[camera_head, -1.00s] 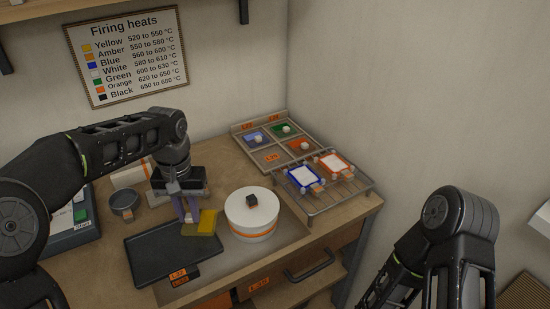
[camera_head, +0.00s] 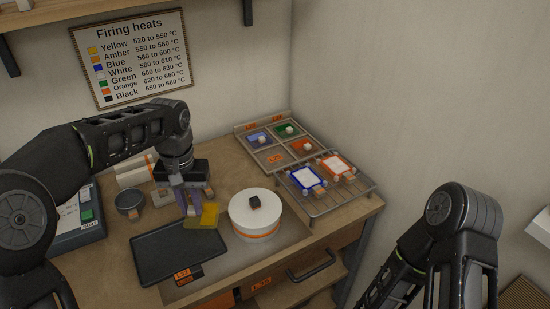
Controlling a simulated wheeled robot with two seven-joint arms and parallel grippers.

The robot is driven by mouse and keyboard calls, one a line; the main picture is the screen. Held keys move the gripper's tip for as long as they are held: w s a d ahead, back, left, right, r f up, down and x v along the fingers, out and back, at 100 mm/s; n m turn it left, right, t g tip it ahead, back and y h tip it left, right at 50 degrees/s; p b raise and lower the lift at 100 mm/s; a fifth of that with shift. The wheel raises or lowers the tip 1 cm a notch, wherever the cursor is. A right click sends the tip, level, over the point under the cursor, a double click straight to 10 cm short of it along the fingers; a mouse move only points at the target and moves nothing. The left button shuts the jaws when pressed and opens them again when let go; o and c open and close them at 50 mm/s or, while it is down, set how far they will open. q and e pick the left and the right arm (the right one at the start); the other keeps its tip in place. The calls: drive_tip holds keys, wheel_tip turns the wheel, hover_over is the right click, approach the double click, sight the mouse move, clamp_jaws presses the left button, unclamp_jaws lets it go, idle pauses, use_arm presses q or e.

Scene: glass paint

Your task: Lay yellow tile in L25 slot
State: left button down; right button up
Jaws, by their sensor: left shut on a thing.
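The yellow tile (camera_head: 209,215) is in my left gripper (camera_head: 191,210), which is shut on its left edge. The tile is tilted and hangs above the right back corner of the dark tray (camera_head: 172,262), left of the white round pot. A sorting rack (camera_head: 262,172) at the back right has a blue, a green and an orange tile in three slots. Its front left slot (camera_head: 270,158) looks empty. The orange slot labels are too small to read surely. My right arm shows at the lower right, its gripper out of view.
A white pot (camera_head: 256,230) with a dark knob stands right of the tile. A wire rack (camera_head: 326,202) with a blue-edged and an orange-edged tile is at the right. A dark bowl (camera_head: 129,204) is at the left. Free bench lies between pot and sorting rack.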

use_arm(q)
drive_tip(key=shift+r+p, duration=0.55)
drive_tip(key=shift+r, duration=0.4)
wheel_tip(320, 180, down, 10)
drive_tip(key=b, duration=0.4)
drive_tip(key=shift+f, duration=0.15)
